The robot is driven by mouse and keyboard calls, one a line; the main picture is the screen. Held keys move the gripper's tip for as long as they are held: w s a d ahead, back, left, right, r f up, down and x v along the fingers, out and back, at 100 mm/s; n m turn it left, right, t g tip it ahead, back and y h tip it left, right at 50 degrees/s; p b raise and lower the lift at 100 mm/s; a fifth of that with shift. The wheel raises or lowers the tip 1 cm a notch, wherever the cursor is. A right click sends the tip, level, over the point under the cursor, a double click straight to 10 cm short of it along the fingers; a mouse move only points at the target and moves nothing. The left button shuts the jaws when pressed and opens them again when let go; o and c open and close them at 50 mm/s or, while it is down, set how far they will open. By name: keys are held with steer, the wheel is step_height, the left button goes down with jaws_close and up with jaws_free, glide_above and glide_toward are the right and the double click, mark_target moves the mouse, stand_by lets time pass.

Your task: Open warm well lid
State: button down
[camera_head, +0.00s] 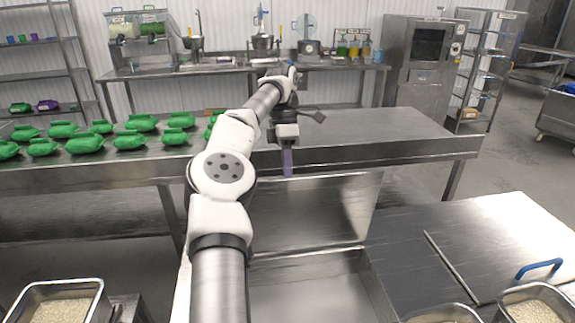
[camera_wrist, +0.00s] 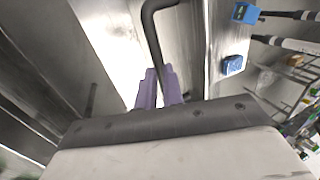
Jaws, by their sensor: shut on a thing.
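The warm well lid (camera_head: 335,208) is a flat steel panel standing raised and steeply tilted behind the open well (camera_head: 305,292). The well shows a bare metal interior, partly hidden by my arm. My gripper (camera_head: 288,165) has purple fingers and points down at the lid's upper edge. In the wrist view, my gripper (camera_wrist: 160,86) has its fingers close together at the end of a dark curved bar handle (camera_wrist: 150,25). The fingers are shut on this handle; the exact contact is partly hidden.
Rice pans (camera_head: 62,305) stand at the lower left and lower right. A second steel lid with a blue handle (camera_head: 540,268) lies flat at the right. Several green packs (camera_head: 130,140) lie on the steel table (camera_head: 400,150) behind the well.

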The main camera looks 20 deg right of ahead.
steer(key=c, duration=1.9)
jaws_free()
step_height(320, 180, down, 3)
steer(key=shift+r, duration=0.2)
steer(key=o, duration=0.4)
steer(key=shift+w+d+f, duration=0.3)
steer(key=shift+w+f, duration=0.2)
steer(key=shift+w, duration=0.1)
steer(key=shift+o, duration=0.2)
steer(key=shift+s+a+r, duration=0.15)
steer(key=shift+r, duration=0.25)
